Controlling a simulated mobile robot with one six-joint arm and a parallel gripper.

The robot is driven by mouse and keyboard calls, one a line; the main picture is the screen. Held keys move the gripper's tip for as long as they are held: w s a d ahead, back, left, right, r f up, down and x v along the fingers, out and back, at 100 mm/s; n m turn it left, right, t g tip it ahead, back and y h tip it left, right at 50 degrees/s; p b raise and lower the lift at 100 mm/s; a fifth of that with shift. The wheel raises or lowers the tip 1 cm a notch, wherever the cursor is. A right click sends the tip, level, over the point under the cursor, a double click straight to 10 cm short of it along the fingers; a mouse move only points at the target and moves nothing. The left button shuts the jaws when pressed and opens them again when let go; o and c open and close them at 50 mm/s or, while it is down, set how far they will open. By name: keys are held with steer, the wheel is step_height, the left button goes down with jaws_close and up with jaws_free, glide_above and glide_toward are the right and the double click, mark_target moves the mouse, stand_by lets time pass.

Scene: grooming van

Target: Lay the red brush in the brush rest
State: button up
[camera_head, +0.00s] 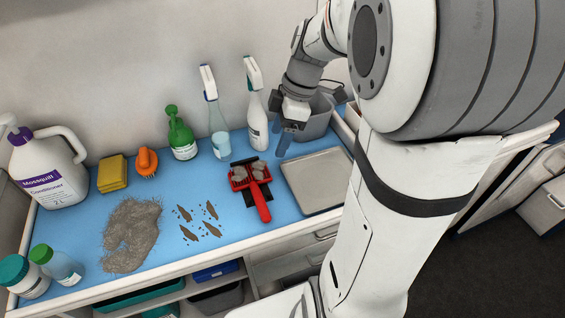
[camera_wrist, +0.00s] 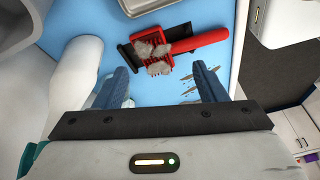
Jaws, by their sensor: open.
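The red brush (camera_head: 262,207) lies bristles up on the blue counter, with grey fur clumps on its head and its handle towards the front edge. It also shows in the wrist view (camera_wrist: 202,41), just beyond my fingertips. A black piece that looks like the brush rest (camera_head: 248,198) lies under it and shows on both sides of the handle and past the head; it also appears in the wrist view (camera_wrist: 128,56). The brush seems to lie across it; full seating is hard to tell. My gripper (camera_head: 284,143) is open, empty, above and behind-right of the brush.
A white spray bottle (camera_head: 257,125) stands close left of my gripper and a grey bucket (camera_head: 318,118) behind it. A metal tray (camera_head: 317,180) is right of the brush. Dark clippings (camera_head: 198,220) and a fur pile (camera_head: 131,236) lie left.

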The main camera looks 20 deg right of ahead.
steer(key=s+a+m+t+h, duration=0.2)
steer(key=s+a+m+h, duration=0.1)
steer(key=s+m, duration=0.8)
steer(key=shift+s+a+f+m+h, duration=0.15)
steer(key=shift+f+m+h, duration=0.25)
steer(key=shift+m, duration=1.7)
